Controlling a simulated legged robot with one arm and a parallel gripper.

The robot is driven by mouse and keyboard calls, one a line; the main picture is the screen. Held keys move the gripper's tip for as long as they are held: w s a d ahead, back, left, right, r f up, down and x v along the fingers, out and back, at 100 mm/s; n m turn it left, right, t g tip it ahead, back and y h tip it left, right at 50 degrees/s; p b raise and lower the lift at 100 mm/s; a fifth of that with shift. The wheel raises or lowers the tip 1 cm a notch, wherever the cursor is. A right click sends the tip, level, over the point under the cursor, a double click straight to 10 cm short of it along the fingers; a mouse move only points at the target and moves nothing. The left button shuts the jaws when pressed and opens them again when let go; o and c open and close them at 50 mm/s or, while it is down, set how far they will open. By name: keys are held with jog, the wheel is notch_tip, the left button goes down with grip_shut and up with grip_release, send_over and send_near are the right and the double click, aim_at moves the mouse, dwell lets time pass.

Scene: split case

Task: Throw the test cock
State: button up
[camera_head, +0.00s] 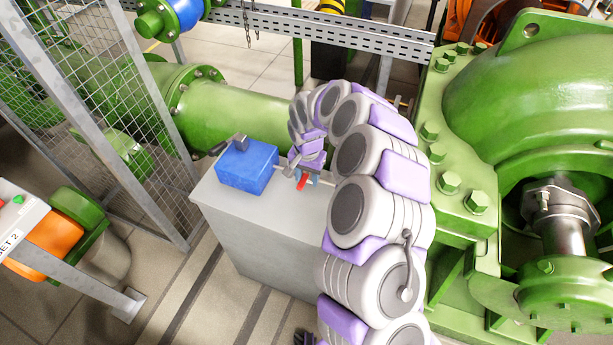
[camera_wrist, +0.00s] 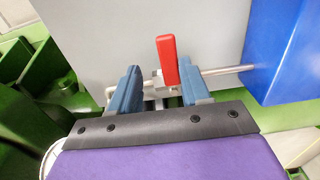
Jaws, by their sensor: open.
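The test cock's red lever (camera_wrist: 168,60) stands between and just beyond the two blue fingers of my gripper (camera_wrist: 155,88) in the wrist view, nearer the right finger. The fingers are apart. Whether either finger touches the lever is unclear. The lever sits on a thin metal pipe (camera_wrist: 222,70) that runs to a blue box. In the head view the red lever (camera_head: 302,182) shows just below my gripper (camera_head: 301,172), over the grey cabinet top. My arm hides part of the cabinet and the pipe's right end.
The blue box (camera_head: 246,166) stands left of the lever on the grey cabinet (camera_head: 250,220); it also fills the right side of the wrist view (camera_wrist: 290,50). A green pump casing (camera_head: 530,90) stands close on the right. A mesh fence (camera_head: 85,80) is at left.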

jog(key=shift+a+f, duration=0.1)
jog(key=shift+a, duration=1.05)
jog(key=shift+c, duration=1.9)
jog(key=shift+d, duration=0.7)
jog(key=c, duration=0.4)
jog(key=shift+a, duration=0.15)
grip_shut()
